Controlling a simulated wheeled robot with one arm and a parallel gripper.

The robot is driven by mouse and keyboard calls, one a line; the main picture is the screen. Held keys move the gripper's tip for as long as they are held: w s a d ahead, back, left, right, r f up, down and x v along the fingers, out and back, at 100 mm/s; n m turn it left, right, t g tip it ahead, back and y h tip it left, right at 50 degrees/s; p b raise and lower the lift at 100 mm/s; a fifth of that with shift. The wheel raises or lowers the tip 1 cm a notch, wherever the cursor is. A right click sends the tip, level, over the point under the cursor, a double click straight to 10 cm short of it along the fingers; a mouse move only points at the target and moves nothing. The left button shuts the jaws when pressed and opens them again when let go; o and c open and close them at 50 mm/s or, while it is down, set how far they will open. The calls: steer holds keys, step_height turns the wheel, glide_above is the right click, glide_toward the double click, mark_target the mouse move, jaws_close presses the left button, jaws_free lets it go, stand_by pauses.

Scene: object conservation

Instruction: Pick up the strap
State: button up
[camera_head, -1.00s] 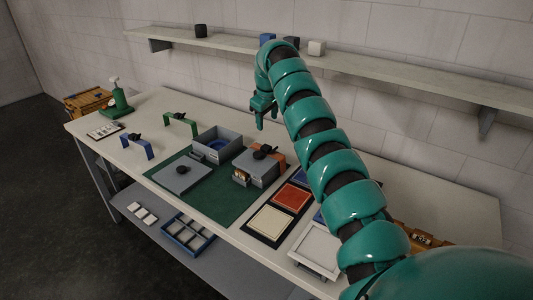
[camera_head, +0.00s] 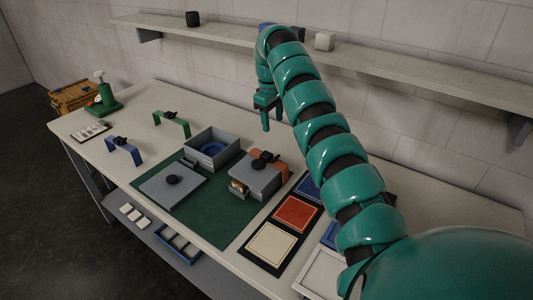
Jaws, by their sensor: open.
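Several strap-like pieces with black knobs show in the head view. A blue arched strap (camera_head: 124,149) stands at the table's left, and a green arched strap (camera_head: 173,122) stands behind it to the right. An orange strap (camera_head: 282,168) lies across a grey box (camera_head: 256,182) on the green mat (camera_head: 223,216). I cannot tell which one the task means. My gripper (camera_head: 270,118) is open and empty, pointing down, above the table's back part. In the picture it is above the grey box and apart from it.
An open grey box (camera_head: 213,141) with a blue ring and a grey lid (camera_head: 173,187) are on the mat. A panel with a red square (camera_head: 297,214) and a cream square is to the right. A wall shelf (camera_head: 400,70) runs behind my arm.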

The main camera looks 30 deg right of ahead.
steer(key=p, duration=0.2)
glide_toward(277, 156)
steer(key=shift+w+d+f+p, duration=0.1)
steer(key=shift+w+f+p, duration=0.1)
steer(key=shift+f+p, duration=0.9)
steer(key=shift+w+f+p, duration=0.2)
steer(key=shift+f+p, duration=0.2)
steer(key=shift+f, duration=1.35)
steer(key=shift+s+d+f+p, duration=0.1)
steer(key=shift+d+f+p, duration=0.1)
steer(key=shift+f+p, duration=0.65)
steer(key=shift+d+f+p, duration=0.15)
steer(key=shift+f+p, duration=0.35)
steer(key=shift+f, duration=0.4)
steer(key=shift+d+f+p, duration=0.15)
steer(key=shift+f+p, duration=0.35)
steer(key=shift+f, duration=0.35)
jaws_close()
steer(key=shift+r, duration=0.1)
